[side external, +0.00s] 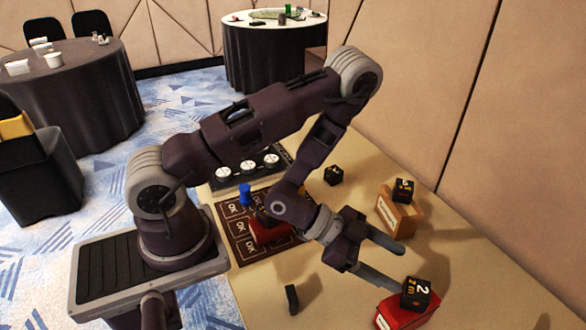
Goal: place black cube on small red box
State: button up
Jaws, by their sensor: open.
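A black cube with a "2" and gold marks (416,293) appears to rest on a small red box (396,316) at the bottom right. My gripper (400,268) is open beside them, its fingers pointing right. The nearer finger ends close to this cube; I cannot tell if they touch. The space between the fingers looks empty. A second black cube (403,189) sits on a tan wooden box (393,212) beyond the gripper. A third black cube (333,175) lies on the table farther back. Another red object (268,234) is partly hidden by my arm.
A dark patterned mat (238,236) lies on the beige table (470,270), with a blue piece (245,194) near it. A dark panel with white round dials (248,166) is behind. A small black block (291,299) is at the front. The table's right side is clear.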

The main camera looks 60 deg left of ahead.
jog(key=w+a+r+n+y, duration=0.2)
jog(key=w+a+r+y, duration=0.35)
jog(key=a+r, duration=0.35)
jog(key=s+a+r+n+y, duration=0.35)
jog(key=s+r, duration=0.25)
jog(key=r, duration=0.3)
jog(key=s+r+n+g, duration=0.1)
jog(key=s+r+n, duration=0.1)
jog(key=s, duration=0.7)
jog(key=s+r+n+g, duration=0.2)
jog(key=s+r, duration=0.2)
jog(key=s, duration=0.6)
jog(key=shift+s+g, duration=0.15)
jog(key=shift+g, duration=0.15)
